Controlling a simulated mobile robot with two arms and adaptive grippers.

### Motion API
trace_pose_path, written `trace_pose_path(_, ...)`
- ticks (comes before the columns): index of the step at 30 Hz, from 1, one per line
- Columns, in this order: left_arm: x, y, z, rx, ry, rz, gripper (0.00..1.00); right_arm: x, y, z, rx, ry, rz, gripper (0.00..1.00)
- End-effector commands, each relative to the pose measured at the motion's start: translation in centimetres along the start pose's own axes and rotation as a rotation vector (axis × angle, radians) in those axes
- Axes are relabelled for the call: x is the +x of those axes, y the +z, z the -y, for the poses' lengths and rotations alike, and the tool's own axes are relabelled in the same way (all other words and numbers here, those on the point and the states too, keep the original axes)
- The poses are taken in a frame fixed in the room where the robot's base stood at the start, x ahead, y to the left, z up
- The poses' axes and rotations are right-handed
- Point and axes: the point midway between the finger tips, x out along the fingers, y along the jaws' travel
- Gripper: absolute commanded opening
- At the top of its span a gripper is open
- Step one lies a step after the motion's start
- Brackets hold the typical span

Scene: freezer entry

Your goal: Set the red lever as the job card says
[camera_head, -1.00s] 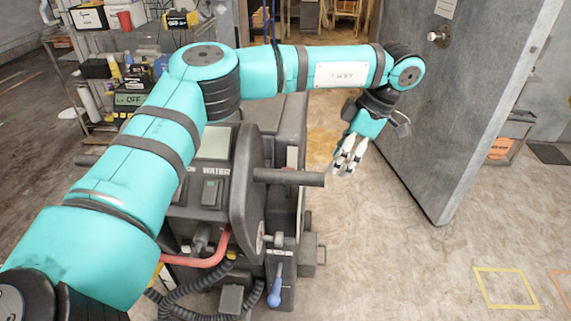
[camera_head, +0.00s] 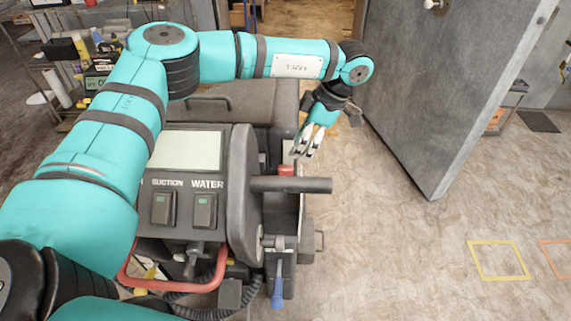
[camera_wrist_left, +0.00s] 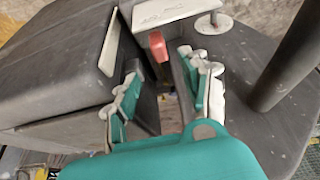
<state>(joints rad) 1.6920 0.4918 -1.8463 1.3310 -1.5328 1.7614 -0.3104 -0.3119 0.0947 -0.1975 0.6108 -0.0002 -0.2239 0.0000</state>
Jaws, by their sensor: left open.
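The red lever (camera_head: 286,170) shows as a small red end on the far right side of the dark floor machine, partly hidden behind the machine's black handle. In the left wrist view the red lever (camera_wrist_left: 158,46) stands beside a pale plate, ahead of the fingers. My left gripper (camera_head: 308,146) is above and just to the right of the lever, pointing down. In the wrist view my left gripper (camera_wrist_left: 163,82) is open, its fingers apart with the lever seen between and beyond them; contact is not visible. I cannot make out a job card. My right gripper is not in view.
The machine's black handle (camera_head: 290,185) sticks out to the right, near the gripper. A red loop bar (camera_head: 215,278) and a blue-tipped lever (camera_head: 278,292) are on its near side. A grey door (camera_head: 450,90) stands open at right. The floor at right is clear.

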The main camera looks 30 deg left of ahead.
Motion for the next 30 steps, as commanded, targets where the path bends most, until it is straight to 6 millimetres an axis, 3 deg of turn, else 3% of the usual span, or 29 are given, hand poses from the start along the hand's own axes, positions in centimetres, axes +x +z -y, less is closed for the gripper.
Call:
trace_pose_path(6,4.7,-0.1,0.1,0.000,-0.003,-0.002,0.46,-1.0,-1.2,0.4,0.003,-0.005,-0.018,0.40)
trace_pose_path(12,8.0,-0.1,0.0,0.000,-0.002,-0.001,0.46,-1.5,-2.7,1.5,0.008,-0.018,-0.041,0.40)
trace_pose_path(18,9.5,0.0,0.1,0.000,-0.001,0.000,0.46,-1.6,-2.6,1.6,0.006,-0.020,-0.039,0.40)
trace_pose_path(26,9.7,0.0,0.0,0.000,0.000,0.001,0.46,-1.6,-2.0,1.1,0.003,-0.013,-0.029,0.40)
trace_pose_path(30,9.7,0.0,0.0,0.000,0.000,0.001,0.32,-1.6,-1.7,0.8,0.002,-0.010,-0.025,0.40)
